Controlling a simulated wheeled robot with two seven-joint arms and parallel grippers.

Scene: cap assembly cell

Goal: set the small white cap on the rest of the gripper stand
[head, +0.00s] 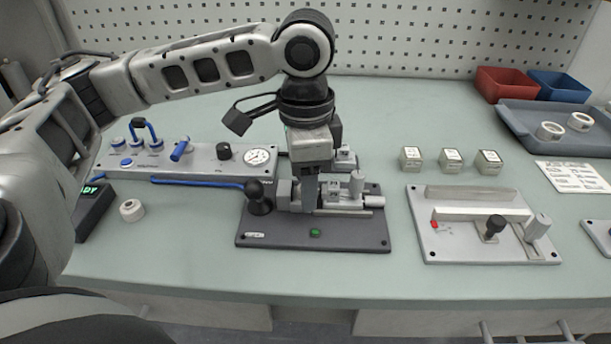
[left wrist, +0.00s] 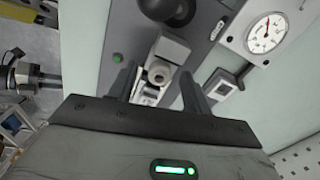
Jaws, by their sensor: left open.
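The gripper stand (head: 345,238) is a dark plate with a black ball knob (head: 258,197), a green button and pale metal blocks on top. My left gripper (head: 312,195) points down over the stand's middle, and its fingers are open in the left wrist view (left wrist: 160,88). Between the fingertips, a small pale round piece (left wrist: 159,72) with a dark centre shows among the stand's blocks. It may be the white cap or a stand part; I cannot tell which. No contact with the fingers is clear. The gripper hides part of the stand in the head view. My right gripper is not in view.
A panel with a gauge (head: 258,157) and blue levers stands behind left. A white ring (head: 132,210) lies at left. Several pale blocks (head: 451,159) stand behind a clamp fixture (head: 470,250). A grey tray (head: 517,117) holds white rings. The front table strip is clear.

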